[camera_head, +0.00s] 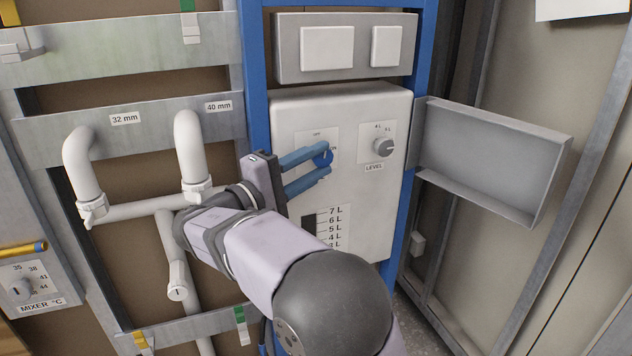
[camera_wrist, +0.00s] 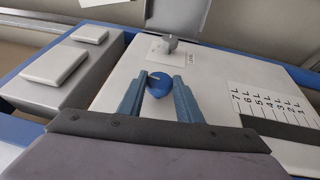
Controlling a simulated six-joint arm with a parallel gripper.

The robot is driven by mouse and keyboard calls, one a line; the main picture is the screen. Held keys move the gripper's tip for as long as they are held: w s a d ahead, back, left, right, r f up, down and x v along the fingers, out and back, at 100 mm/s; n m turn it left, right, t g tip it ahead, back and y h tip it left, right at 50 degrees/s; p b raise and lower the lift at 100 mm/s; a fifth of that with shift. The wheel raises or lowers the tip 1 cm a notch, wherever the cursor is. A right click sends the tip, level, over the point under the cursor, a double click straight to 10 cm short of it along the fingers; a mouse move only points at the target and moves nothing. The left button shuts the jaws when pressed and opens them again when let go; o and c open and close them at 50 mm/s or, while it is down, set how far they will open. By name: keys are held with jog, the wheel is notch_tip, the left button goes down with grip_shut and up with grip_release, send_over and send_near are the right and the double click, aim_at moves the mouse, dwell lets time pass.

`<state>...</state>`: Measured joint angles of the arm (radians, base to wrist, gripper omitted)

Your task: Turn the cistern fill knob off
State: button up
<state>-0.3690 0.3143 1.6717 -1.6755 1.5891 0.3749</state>
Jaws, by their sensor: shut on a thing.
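The blue fill knob (camera_head: 322,158) sits on a white label plate on the upper left of the white cistern's front (camera_head: 370,215). My gripper (camera_head: 327,160) reaches it from the left, its blue fingers around the knob. In the wrist view the knob (camera_wrist: 159,85) lies between the two fingertips of my gripper (camera_wrist: 160,84), and a pale pointer mark shows on its face. The gripper is shut on the knob. The fingers hide part of the knob's label, so its setting cannot be read.
A grey LEVEL knob (camera_head: 384,147) is right of the fill knob. An open metal door (camera_head: 490,155) stands out at the right. The flush plate (camera_head: 343,47) is above. White pipes (camera_head: 188,150) and the MIXER knob (camera_head: 22,287) are at left.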

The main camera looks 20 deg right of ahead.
jog(key=shift+f+n+h+b, duration=0.3)
jog(key=shift+h+b, duration=0.3)
jog(key=shift+b, duration=0.3)
jog(key=shift+t, duration=0.3)
jog(key=shift+r+h, duration=0.2)
jog(key=shift+h, duration=0.1)
jog(key=o, duration=1)
jog(key=shift+d, duration=0.1)
jog(key=shift+o, duration=0.2)
jog(key=b+v, duration=0.1)
jog(key=v, duration=0.6)
